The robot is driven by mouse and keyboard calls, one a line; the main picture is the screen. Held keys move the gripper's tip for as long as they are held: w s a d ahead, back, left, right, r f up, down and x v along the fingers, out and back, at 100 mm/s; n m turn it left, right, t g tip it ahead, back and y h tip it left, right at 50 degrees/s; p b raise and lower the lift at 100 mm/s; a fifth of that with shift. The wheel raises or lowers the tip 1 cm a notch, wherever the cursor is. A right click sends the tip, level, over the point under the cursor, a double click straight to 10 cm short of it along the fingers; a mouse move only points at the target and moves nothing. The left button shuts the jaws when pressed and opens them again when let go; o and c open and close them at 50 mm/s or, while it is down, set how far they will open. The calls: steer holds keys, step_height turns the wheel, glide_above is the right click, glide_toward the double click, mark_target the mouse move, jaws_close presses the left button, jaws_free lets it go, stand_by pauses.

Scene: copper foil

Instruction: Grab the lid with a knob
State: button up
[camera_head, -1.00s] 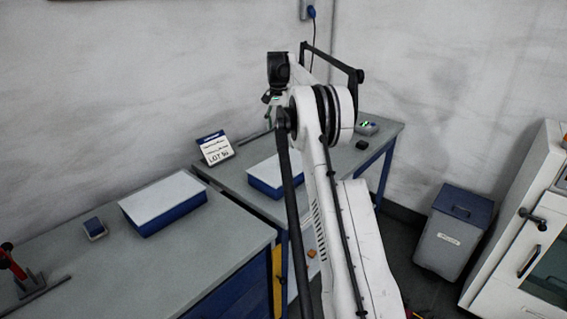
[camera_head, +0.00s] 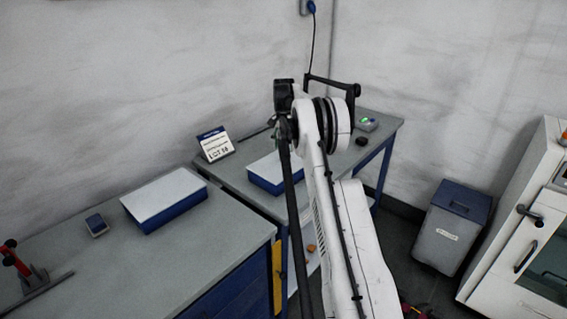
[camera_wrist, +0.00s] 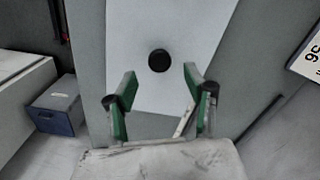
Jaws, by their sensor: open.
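The white lid (camera_wrist: 195,25) lies flat below my gripper in the wrist view, with a round black knob (camera_wrist: 159,60) on it. My gripper (camera_wrist: 160,74) is open and empty. Its two green fingers lie to either side of the knob in the picture, and no contact shows. In the head view a white-topped blue box (camera_head: 264,170) on the far table appears to carry this lid. My arm covers part of it there, and the knob is hidden. My gripper is mostly hidden behind the arm in that view.
A sign (camera_head: 214,144) stands left of the box. A small device with a green light (camera_head: 367,124) and a black round object (camera_head: 361,142) are at the table's right. Another white-topped box (camera_head: 165,198) sits on the near bench. A grey bin (camera_head: 452,228) stands on the floor.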

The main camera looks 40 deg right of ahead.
mark_target(284, 154)
steer(key=f, duration=0.2)
steer(key=f+p, duration=0.1)
steer(key=f, duration=0.1)
steer(key=shift+s+a+f, duration=0.1)
steer(key=shift+a+f, duration=0.1)
steer(key=shift+f, duration=0.2)
jaws_close()
